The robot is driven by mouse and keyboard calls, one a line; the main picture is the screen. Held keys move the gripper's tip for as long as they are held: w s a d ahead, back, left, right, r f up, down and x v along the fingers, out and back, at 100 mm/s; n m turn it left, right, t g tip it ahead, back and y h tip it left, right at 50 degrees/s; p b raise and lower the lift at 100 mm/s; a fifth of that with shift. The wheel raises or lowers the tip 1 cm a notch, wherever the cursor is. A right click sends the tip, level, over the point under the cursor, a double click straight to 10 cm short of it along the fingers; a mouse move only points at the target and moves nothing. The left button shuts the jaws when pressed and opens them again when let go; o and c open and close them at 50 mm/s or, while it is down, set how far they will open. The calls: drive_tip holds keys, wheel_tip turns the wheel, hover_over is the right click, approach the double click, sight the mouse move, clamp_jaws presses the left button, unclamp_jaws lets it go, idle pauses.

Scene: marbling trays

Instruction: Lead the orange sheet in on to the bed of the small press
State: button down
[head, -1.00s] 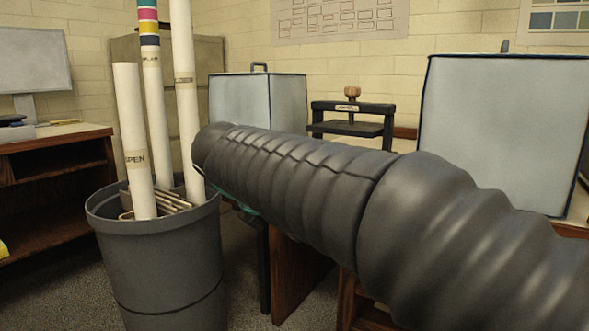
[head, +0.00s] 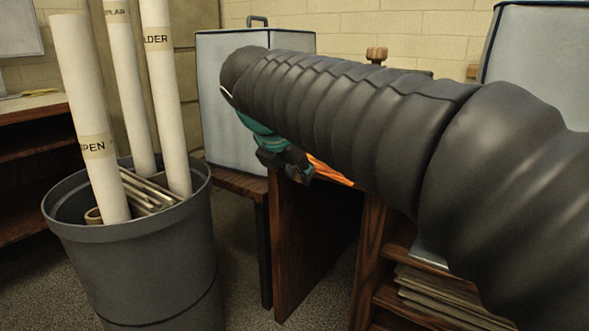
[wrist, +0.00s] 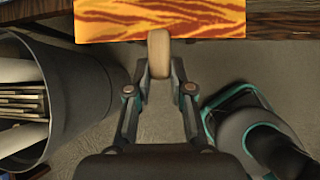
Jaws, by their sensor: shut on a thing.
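The orange sheet (wrist: 160,18), marbled with dark wavy streaks, spans the top of the wrist view. A pale rounded wooden piece (wrist: 159,50) meets its near edge. My gripper (wrist: 160,75) is shut on this piece. In the head view my gripper (head: 298,172) hangs below the end of my arm, and a strip of the orange sheet (head: 330,172) shows beside it. The small press is mostly hidden behind my arm; its wooden knob (head: 377,55) shows above it. Its bed is hidden, so I cannot tell how the sheet lies to it.
A grey bin (head: 135,270) with tall paper rolls stands at left; in the wrist view the bin (wrist: 60,85) is left of my gripper. Pale covered boxes (head: 220,120) flank the press. A wooden shelf with stacked boards (head: 440,295) is below my arm.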

drive_tip(key=shift+w+d+f, duration=0.1)
drive_tip(key=shift+w+d, duration=0.85)
drive_tip(key=shift+w, duration=0.4)
drive_tip(key=shift+w+d+f, duration=0.1)
drive_tip(key=shift+w+d, duration=0.9)
drive_tip(key=shift+w, duration=0.3)
drive_tip(key=shift+w+d, duration=0.95)
drive_tip(key=shift+w, duration=0.4)
drive_tip(key=shift+w+d+f+p, duration=0.1)
drive_tip(key=shift+w+d+p, duration=0.1)
drive_tip(key=shift+w+d, duration=1.4)
drive_tip(key=shift+w+d+f+p, duration=0.1)
drive_tip(key=shift+w+d+p, duration=0.15)
drive_tip(key=shift+w+d, duration=1.3)
drive_tip(key=shift+w+d+p, duration=0.2)
drive_tip(key=shift+w+d, duration=0.65)
drive_tip(key=shift+w, duration=1.4)
drive_tip(key=shift+w+d+f+p, duration=0.35)
drive_tip(key=shift+w+d+f, duration=0.2)
drive_tip(key=shift+w+f, duration=0.2)
drive_tip(key=shift+f, duration=0.3)
drive_tip(key=c, duration=0.9)
unclamp_jaws()
drive_tip(key=shift+r, duration=0.1)
